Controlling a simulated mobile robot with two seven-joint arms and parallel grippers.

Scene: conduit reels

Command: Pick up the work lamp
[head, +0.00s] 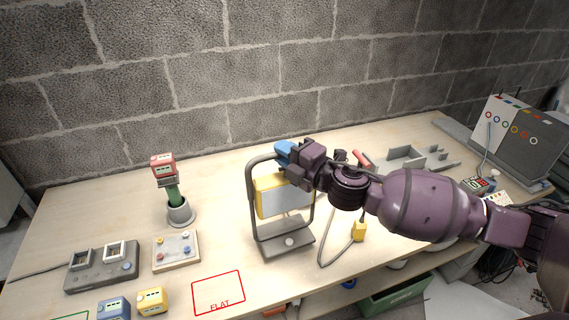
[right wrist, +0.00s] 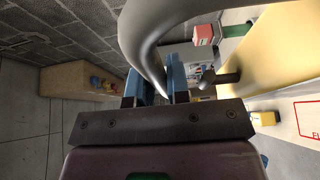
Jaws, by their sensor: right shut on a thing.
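The work lamp (head: 270,198) stands upright near the middle of the bench, with a yellow housing, a pale front panel and a grey tube frame on a flat grey base. I cannot tell whether its base touches the bench. My right gripper (head: 284,150) is at the top bar of the frame, its blue fingers shut on it. In the right wrist view the grey tube of the work lamp (right wrist: 150,35) runs between the blue fingers of my right gripper (right wrist: 155,86). The right gripper hides part of the frame's top right. My left gripper is not in view.
A red-outlined area marked FLAT (head: 219,291) lies left of the lamp. A red and green tool stands in a grey cup (head: 181,213). Control boxes (head: 101,267) and small blue and yellow boxes (head: 150,300) sit left. A grey divided tray (head: 408,160) lies behind my right arm.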

